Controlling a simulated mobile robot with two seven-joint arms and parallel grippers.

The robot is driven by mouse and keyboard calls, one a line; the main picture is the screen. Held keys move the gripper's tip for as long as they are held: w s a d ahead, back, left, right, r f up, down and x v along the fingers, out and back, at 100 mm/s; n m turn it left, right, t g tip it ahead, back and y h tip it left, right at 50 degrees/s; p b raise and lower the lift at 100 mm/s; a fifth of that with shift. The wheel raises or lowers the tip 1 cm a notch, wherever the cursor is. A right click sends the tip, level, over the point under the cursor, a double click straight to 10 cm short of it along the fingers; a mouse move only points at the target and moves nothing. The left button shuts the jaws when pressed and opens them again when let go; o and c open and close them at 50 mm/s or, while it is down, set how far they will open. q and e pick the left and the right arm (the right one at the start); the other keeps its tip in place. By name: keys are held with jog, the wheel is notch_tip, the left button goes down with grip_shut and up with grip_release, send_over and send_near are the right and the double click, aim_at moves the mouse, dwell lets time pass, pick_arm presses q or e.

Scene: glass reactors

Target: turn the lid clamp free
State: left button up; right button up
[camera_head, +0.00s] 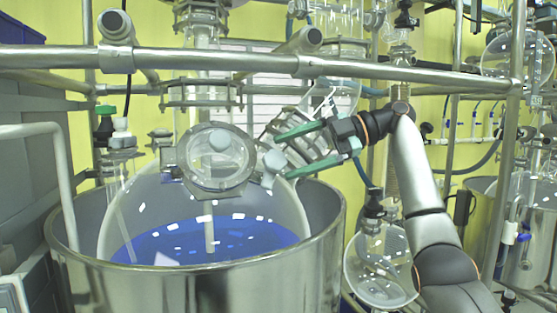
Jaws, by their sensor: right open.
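The round lid (216,158) sits on the neck of a large glass vessel (135,205) that holds blue liquid. The lid clamp shows as a metal ring around the lid, with a pale grey knob (273,160) at its right side. My right gripper (284,157) comes in from the right with green fingers. It is open, one finger above and one below the level of the knob, with its tips just at the knob's right. I cannot tell whether they touch it. My left gripper is not in view.
The vessel stands in a steel pot (210,285). A thick horizontal metal rail (200,61) crosses above the lid and my right gripper. A round glass flask (381,262) hangs beside my right arm. Glassware and rods crowd the back.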

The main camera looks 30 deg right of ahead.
jog(key=v, duration=0.9)
dwell(0.3)
